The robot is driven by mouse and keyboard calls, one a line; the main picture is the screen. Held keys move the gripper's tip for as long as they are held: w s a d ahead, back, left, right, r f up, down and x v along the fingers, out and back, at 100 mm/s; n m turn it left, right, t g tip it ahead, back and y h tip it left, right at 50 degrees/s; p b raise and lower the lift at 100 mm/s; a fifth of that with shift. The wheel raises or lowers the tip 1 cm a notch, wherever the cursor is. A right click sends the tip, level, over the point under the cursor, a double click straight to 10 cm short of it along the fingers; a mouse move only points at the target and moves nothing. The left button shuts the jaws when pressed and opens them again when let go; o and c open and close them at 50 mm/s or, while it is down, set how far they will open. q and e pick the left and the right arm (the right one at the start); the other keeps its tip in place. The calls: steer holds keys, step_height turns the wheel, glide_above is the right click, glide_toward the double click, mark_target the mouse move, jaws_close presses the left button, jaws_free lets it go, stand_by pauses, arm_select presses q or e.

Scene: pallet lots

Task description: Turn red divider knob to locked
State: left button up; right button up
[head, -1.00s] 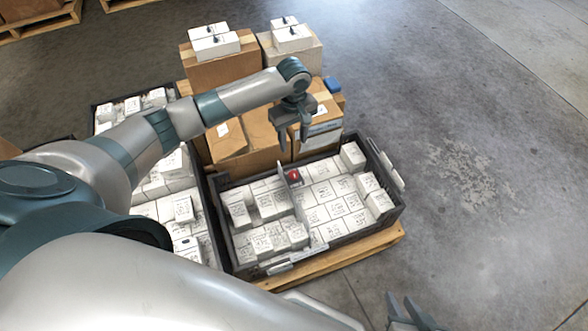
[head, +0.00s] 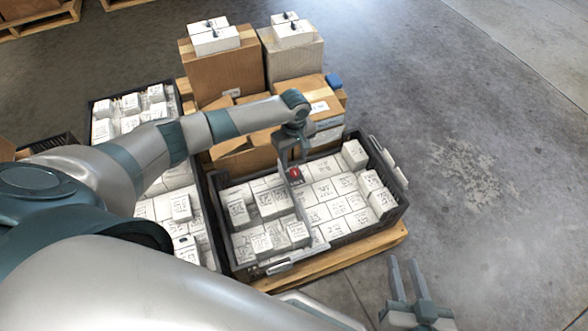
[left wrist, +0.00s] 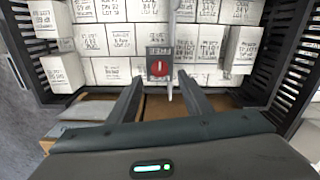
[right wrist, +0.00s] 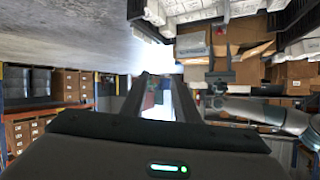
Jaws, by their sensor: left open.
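The red divider knob (head: 295,174) sits on a dark block at the far end of the thin grey divider (head: 304,213) in the black crate (head: 234,254). In the left wrist view the round red knob (left wrist: 159,68) shows a pale, roughly upright mark on its face. My left gripper (head: 293,158) is open at the crate's far side, close to the knob. In the left wrist view its fingertips (left wrist: 160,78) lie on either side below the knob, apart from it. My right gripper (head: 403,265) is open and empty, above the floor right of the crate.
White labelled boxes (head: 320,190) fill the crate on both sides of the divider. Cardboard boxes (head: 225,70) stand behind it, and another crate of white boxes (head: 98,130) is at left. A wooden pallet (head: 385,243) lies underneath. The floor at right is clear.

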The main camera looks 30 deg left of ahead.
mark_target(294, 171)
arm_select(q)
step_height(294, 171, down, 4)
steer(key=shift+f+b, duration=0.1)
steer(key=shift+b, duration=0.45)
steer(key=shift+f, duration=0.65)
arm_select(e)
step_height(294, 171, up, 6)
steer(key=w+a+t+y, duration=0.1)
steer(key=t, duration=0.2)
steer(key=shift+w+a+f+t, duration=0.2)
steer(key=shift+w+a+t, duration=0.1)
steer(key=shift+a, duration=0.05)
arm_select(q)
steer(key=c, duration=1.1)
